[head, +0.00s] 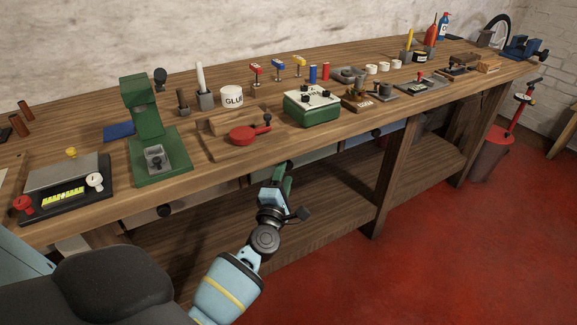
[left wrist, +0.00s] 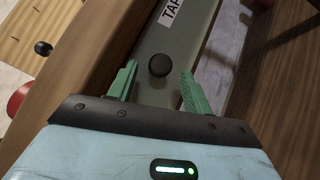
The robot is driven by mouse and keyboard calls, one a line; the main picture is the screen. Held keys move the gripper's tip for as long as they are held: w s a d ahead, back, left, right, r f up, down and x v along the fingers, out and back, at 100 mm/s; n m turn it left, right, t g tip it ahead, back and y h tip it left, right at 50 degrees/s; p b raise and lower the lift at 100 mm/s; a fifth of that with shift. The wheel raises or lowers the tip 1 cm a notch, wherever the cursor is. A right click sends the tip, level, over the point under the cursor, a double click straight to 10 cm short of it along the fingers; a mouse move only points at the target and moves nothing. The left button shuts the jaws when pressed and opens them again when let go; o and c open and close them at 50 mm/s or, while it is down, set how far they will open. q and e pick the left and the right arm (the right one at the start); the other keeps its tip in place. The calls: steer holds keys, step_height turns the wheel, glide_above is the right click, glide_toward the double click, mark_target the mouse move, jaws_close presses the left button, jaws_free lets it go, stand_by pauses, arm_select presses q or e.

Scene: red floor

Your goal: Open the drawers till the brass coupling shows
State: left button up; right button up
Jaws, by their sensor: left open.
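Several drawers hang under the workbench top. In the left wrist view a grey-green drawer front (left wrist: 186,50) carries a round black knob (left wrist: 158,65) and a white label (left wrist: 171,12), partly cut off, reading "TAP". My left gripper (head: 286,172) is at the bench's front edge in the head view. Its green fingers are open, one on each side of the knob in the wrist view, with gaps visible. Other drawers with black knobs show left (head: 128,214) and right (head: 360,138) in the head view. No brass coupling is visible. My right gripper is not in view.
The wooden bench top (head: 200,205) overhangs the drawers. It carries a green press (head: 150,125), a glue pot (head: 232,98), a red round tool (head: 245,134) and a green box (head: 311,106). A lower shelf (head: 330,205) and bench leg (head: 388,180) stand below. Red floor (head: 450,260) is open in front.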

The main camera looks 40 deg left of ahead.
mark_target(287, 168)
arm_select(q)
steer(key=shift+x, duration=2.15)
jaws_close()
